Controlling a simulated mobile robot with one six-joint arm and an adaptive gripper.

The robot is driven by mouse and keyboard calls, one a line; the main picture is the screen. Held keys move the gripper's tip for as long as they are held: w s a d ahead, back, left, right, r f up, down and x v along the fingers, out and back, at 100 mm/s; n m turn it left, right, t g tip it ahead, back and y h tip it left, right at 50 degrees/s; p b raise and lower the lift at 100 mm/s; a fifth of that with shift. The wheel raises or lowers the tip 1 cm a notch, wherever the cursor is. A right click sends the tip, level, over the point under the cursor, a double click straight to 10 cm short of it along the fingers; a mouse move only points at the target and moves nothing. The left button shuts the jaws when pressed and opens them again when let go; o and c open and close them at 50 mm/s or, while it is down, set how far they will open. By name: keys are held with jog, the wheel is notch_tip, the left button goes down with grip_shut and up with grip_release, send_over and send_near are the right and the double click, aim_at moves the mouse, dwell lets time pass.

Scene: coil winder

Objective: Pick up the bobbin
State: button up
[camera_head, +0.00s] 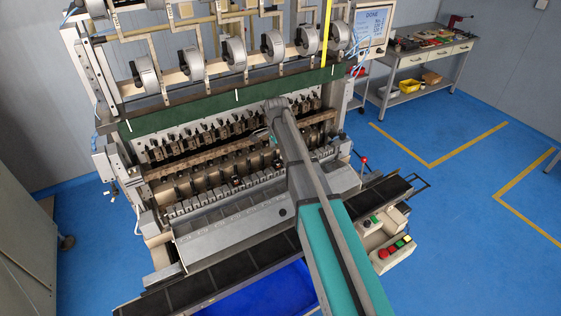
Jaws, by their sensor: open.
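The coil winder (225,225) stands in the middle of the view with a long row of winding stations (205,182). I cannot single out the bobbin among the small parts in this row. My arm reaches up from the bottom right over the front of the machine. My gripper (262,135) is small and partly hidden behind the arm's end. It is open, over the middle of the machine near the upper row of spindles (205,138). I see nothing clearly held in it, and cannot tell its distance to any bobbin.
A dark conveyor (240,282) runs along the machine's front, with a blue bin (265,292) below it. A button box (390,250) stands at front right. Wire wheels (235,54) hang above. A workbench (425,52) is at the back right. Blue floor on the right is clear.

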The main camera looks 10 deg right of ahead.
aim_at(277, 163)
jog(key=shift+w+a, duration=0.1)
jog(key=shift+w, duration=0.15)
dwell(0.3)
jog(key=shift+d+f+b, duration=0.2)
jog(key=shift+f+b, duration=0.95)
jog(key=shift+f, duration=0.1)
jog(key=shift+w+f+b, duration=0.15)
jog(key=shift+f+b, duration=1.1)
jog(key=shift+b, duration=0.05)
jog(key=shift+w+f+b, duration=0.15)
jog(key=shift+f+b, duration=1.1)
jog(key=shift+b, duration=0.05)
jog(key=c, duration=0.9)
